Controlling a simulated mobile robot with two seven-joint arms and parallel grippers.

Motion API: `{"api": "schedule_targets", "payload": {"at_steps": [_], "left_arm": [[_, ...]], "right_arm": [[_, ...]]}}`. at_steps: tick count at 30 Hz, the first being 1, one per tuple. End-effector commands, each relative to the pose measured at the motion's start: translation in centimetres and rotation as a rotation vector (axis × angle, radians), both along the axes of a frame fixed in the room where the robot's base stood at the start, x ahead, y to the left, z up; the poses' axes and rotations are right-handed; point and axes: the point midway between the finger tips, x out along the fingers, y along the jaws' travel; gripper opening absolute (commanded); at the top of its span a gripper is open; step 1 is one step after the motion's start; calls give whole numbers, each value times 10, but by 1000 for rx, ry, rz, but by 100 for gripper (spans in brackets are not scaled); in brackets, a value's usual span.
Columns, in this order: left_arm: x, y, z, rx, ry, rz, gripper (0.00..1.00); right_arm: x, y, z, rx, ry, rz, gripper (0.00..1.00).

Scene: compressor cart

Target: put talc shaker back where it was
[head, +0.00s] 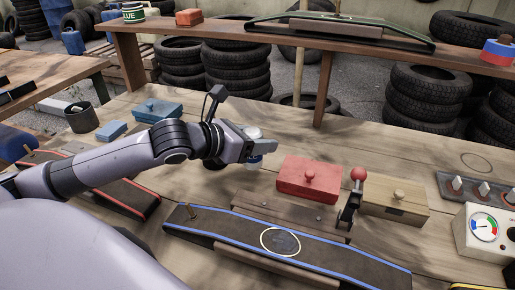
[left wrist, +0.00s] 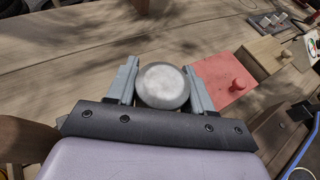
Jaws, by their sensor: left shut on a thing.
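The talc shaker (head: 254,132) has a round whitish top, and in the head view its lower part shows pale and bluish beneath my gripper. My left gripper (head: 259,148) is shut on it, over the wooden bench to the left of the red box. In the left wrist view the shaker's top (left wrist: 163,86) sits between the two grey fingers of the left gripper (left wrist: 162,85). Its base is hidden there, and I cannot tell whether it touches the bench. My right gripper is not in view.
A red lidded box (head: 309,182), a red-knobbed lever (head: 357,178) and a wooden box (head: 394,204) stand right of the gripper. A blue-edged ramp (head: 330,262) with a white ring lies in front. A thin dark circle (head: 476,162) marks the bench at right. A raised shelf (head: 225,28) spans the back.

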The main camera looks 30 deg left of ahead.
Motion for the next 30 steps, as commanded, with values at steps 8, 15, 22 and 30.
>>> {"api": "schedule_targets", "payload": {"at_steps": [8, 15, 22, 30], "left_arm": [[0, 0, -18, 0, -3, 0, 18], [0, 0, -22, 0, 0, 0, 55], [0, 0, -22, 0, 0, 0, 77], [-2, 1, -18, 2, 0, 1, 77]], "right_arm": [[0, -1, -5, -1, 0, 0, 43], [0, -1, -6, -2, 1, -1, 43], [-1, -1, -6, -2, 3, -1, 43], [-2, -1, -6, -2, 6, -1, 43]]}}
